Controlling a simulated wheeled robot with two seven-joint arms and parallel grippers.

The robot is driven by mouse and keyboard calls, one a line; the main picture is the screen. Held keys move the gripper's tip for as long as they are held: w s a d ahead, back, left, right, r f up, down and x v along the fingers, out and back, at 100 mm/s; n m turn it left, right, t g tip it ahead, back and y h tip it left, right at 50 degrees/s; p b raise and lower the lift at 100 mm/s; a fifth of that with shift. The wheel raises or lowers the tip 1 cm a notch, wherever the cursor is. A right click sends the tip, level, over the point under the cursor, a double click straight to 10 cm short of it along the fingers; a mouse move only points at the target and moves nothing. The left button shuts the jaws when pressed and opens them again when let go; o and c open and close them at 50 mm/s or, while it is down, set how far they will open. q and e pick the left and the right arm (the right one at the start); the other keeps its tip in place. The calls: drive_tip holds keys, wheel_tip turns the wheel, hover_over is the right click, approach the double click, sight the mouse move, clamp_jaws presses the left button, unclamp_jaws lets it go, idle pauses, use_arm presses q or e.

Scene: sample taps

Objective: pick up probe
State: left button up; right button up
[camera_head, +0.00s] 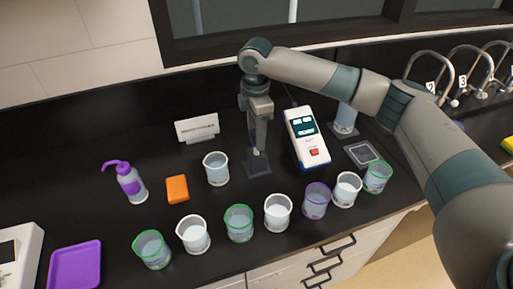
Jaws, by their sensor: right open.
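My right gripper (257,150) points straight down over a small dark stand (258,171) on the black counter. The stand lies just left of a white and blue meter (307,137) with a small display and a red button. The jaws are open, with the fingers around or right in front of the stand's upper part. The probe cannot be told apart clearly; the fingers cover that spot. I cannot tell whether they touch it. My left gripper is out of view.
Several beakers, including a purple-rimmed one (316,201), line the counter's front. A clear beaker (216,168) stands left of the stand. A purple wash bottle (129,182), orange block (177,189) and purple tray (75,266) are farther left. Taps (432,75) stand at right.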

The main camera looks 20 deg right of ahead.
drive_tip(key=shift+f+p, duration=0.7)
drive_tip(key=shift+f, duration=1.1)
drive_tip(key=shift+c, duration=0.4)
drive_tip(key=c, duration=1)
